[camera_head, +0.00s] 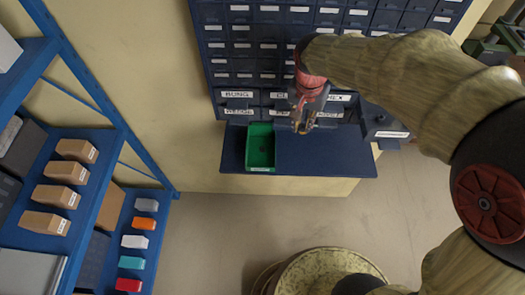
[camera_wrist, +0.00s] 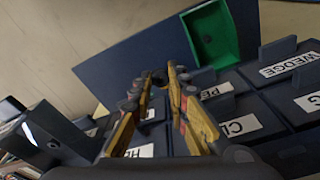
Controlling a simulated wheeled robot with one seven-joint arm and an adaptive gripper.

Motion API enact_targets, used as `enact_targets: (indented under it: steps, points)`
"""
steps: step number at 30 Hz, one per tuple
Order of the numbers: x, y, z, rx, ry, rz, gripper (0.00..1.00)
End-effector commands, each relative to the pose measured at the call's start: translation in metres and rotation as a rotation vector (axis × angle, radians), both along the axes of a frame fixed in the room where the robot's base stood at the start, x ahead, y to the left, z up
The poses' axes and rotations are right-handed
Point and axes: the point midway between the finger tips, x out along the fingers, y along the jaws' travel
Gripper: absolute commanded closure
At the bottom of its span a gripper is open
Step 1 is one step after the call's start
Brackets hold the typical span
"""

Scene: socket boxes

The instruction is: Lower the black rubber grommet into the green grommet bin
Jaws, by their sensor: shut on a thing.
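The green grommet bin (camera_head: 260,148) stands on the left part of the dark blue shelf below the drawer cabinet. It also shows at the top of the wrist view (camera_wrist: 227,45), with a small dark spot inside that I cannot make out. My gripper (camera_head: 302,127) is above the shelf, to the right of the bin. In the wrist view its fingers (camera_wrist: 158,84) are shut on the small black rubber grommet (camera_wrist: 158,76), which is mostly hidden between the fingertips. The grommet is apart from the bin.
The drawer cabinet (camera_head: 262,48) has labelled drawers, and one at lower right (camera_head: 384,122) stands pulled out. The shelf (camera_head: 325,155) is bare right of the bin. A blue rack (camera_head: 112,160) with brown boxes and coloured bins stands at left. Open floor (camera_head: 215,225) lies in front.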

Motion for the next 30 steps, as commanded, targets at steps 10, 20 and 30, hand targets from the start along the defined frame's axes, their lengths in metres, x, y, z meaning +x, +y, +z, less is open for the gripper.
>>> enact_targets:
  steps: [10,20,30]
  points:
    - [-0.001,0.051,-0.042,0.0,0.001,0.002,0.93]
    - [-0.002,0.096,-0.081,-0.001,0.001,0.003,0.94]
    - [-0.002,0.138,-0.117,-0.001,0.001,0.002,0.94]
